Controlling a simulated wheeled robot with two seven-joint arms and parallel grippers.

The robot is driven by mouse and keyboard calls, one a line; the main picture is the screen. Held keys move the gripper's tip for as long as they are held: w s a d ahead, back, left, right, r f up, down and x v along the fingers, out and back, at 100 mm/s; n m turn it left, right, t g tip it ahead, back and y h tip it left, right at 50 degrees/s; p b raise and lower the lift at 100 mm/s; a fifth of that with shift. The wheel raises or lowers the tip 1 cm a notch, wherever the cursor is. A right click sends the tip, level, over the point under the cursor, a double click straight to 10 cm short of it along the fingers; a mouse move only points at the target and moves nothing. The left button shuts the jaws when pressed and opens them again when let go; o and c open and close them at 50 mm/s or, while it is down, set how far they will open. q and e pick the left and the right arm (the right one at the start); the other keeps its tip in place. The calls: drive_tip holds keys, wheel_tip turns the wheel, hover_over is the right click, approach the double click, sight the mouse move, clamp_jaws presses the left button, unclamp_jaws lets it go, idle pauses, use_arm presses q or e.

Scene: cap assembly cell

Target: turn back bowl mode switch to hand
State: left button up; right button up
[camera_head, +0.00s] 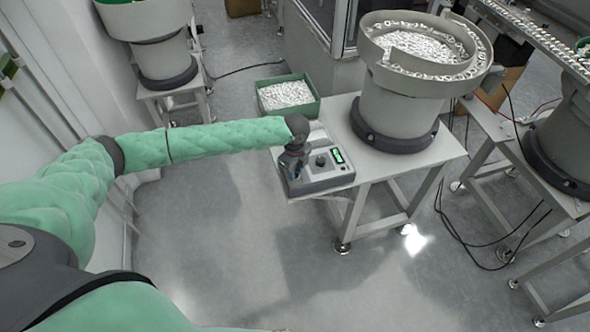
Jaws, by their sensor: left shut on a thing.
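A grey control box (322,174) sits at the left end of a stand, beside a bowl feeder. It has a small lit green display (338,156) and a dark round knob (320,161) on its top face. My left gripper (293,172) points down at the left part of the box, at the end of the green arm. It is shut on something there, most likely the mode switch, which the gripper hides. The switch's position cannot be seen. My right gripper is not in view.
The bowl feeder (405,100), full of white parts, stands on the stand's table (425,152). A green bin (288,106) of white parts lies behind my left forearm. More feeders stand at the upper left (165,60) and right edge. The floor in front is clear.

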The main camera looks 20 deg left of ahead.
use_arm(q)
drive_tip(key=shift+r, duration=0.1)
idle(0.3)
drive_tip(key=o, duration=0.9)
drive_tip(key=shift+o, duration=0.5)
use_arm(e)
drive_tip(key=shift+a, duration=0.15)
use_arm(q)
drive_tip(key=shift+r, duration=0.15)
wheel_tip(320, 180, up, 6)
drive_tip(key=b, duration=0.2)
drive_tip(key=shift+r+b, duration=0.2)
drive_tip(key=shift+b, duration=0.1)
drive_tip(key=shift+r, duration=0.55)
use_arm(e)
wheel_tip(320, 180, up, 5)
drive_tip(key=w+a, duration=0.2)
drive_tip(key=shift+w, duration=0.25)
